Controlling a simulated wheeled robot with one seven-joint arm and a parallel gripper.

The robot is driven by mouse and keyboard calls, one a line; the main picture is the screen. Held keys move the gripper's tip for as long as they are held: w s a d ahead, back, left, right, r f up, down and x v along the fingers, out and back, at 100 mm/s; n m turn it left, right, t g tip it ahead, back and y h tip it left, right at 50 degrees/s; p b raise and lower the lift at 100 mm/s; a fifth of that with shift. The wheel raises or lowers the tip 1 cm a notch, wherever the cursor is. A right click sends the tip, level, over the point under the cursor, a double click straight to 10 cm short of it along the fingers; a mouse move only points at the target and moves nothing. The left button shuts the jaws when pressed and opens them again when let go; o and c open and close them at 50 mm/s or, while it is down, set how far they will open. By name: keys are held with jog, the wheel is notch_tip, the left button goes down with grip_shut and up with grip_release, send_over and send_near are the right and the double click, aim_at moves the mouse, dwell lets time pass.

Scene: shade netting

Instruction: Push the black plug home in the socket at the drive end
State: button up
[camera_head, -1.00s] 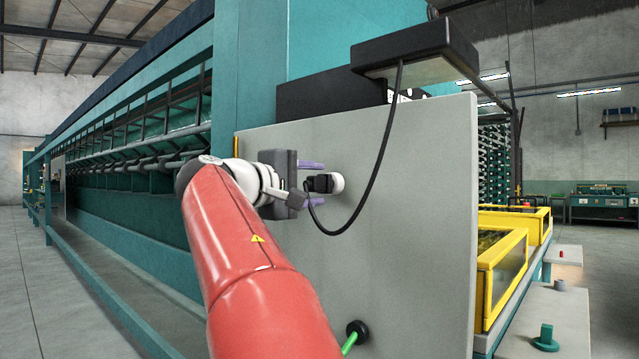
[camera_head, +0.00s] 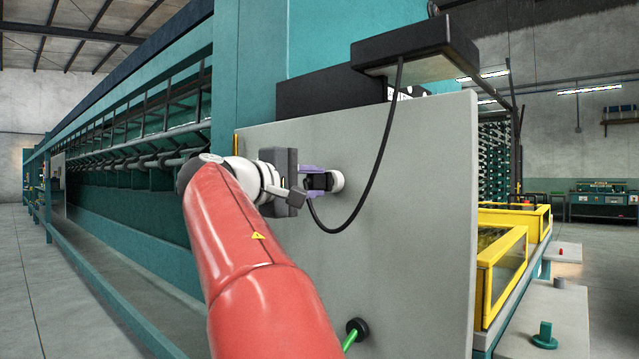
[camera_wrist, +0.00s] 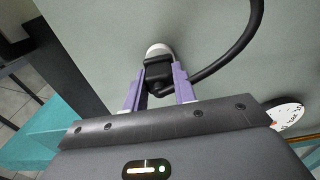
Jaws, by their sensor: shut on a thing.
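The black plug (camera_head: 316,182) sits at the white round socket (camera_head: 337,181) on the grey end panel. My gripper (camera_head: 318,180) is shut on the plug, with a purple finger on either side of it. In the wrist view the plug (camera_wrist: 158,74) lies between the two fingers, and the rim of the socket (camera_wrist: 158,49) shows beyond it. The plug meets the socket, but I cannot tell how deep it is seated. The black cable (camera_head: 375,160) runs from the plug in a loop up to the dark box above.
The grey panel (camera_head: 420,220) is flat and close in front of my gripper. The dark overhead box (camera_head: 415,48) juts out above. Yellow-framed guards (camera_head: 502,265) stand at the right.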

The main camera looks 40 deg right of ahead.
jog(key=shift+d, duration=0.45)
grip_shut()
jog(key=o, duration=1.1)
grip_release()
jog(key=a, duration=0.7)
jog(key=shift+s+a, duration=0.3)
jog(key=shift+a, duration=0.1)
